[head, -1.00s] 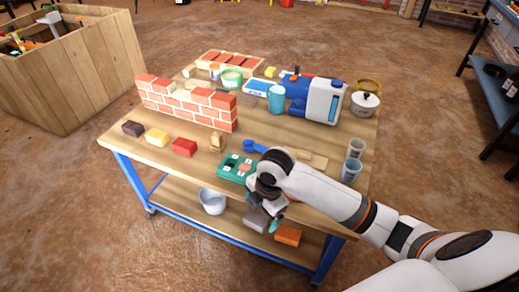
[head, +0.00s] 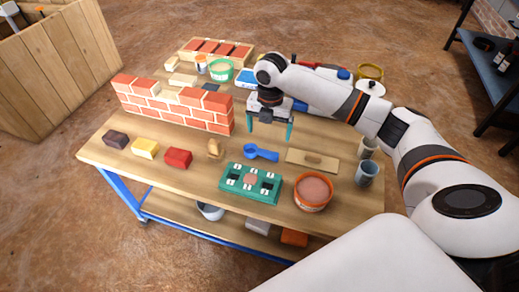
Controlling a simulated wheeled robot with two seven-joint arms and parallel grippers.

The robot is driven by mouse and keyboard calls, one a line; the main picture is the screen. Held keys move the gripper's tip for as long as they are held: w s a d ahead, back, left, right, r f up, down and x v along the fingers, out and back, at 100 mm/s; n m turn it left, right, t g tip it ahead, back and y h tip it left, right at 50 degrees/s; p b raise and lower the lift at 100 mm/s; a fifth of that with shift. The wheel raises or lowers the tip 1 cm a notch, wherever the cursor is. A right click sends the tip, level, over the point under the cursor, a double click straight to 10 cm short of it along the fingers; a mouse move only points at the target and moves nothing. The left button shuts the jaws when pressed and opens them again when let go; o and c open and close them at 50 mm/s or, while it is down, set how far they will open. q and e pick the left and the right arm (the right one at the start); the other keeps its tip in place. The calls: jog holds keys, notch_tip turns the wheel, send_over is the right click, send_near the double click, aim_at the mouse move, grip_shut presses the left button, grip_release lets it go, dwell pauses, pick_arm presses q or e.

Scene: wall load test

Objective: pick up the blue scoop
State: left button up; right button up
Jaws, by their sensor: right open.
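The blue scoop (head: 260,153) lies on the wooden table (head: 120,175), in front of the brick wall's right end, between a small tan block and a flat wooden board. My right gripper (head: 269,130) is above and just behind the scoop, pointing down, with its two teal fingers apart and nothing between them. I cannot tell its exact height over the table. My left gripper does not show.
A small brick wall (head: 175,105) stands left of the scoop. A green tray (head: 250,183) and an orange tub (head: 313,191) sit in front. A wooden board (head: 312,160) and grey cups (head: 367,173) are right. Dark, yellow and red blocks line the left front.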

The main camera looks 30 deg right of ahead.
send_over(267, 152)
jog(key=f, duration=0.4)
jog(key=shift+d+f+b, duration=0.15)
jog(key=shift+d+b, duration=0.05)
jog(key=shift+b, duration=0.1)
notch_tip(267, 152, down, 5)
jog(key=shift+a+r+b, duration=0.1)
jog(key=shift+b, duration=0.4)
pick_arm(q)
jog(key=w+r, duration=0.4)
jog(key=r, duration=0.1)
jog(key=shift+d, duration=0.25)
pick_arm(e)
jog(key=shift+c, duration=0.4)
jog(key=c, duration=0.9)
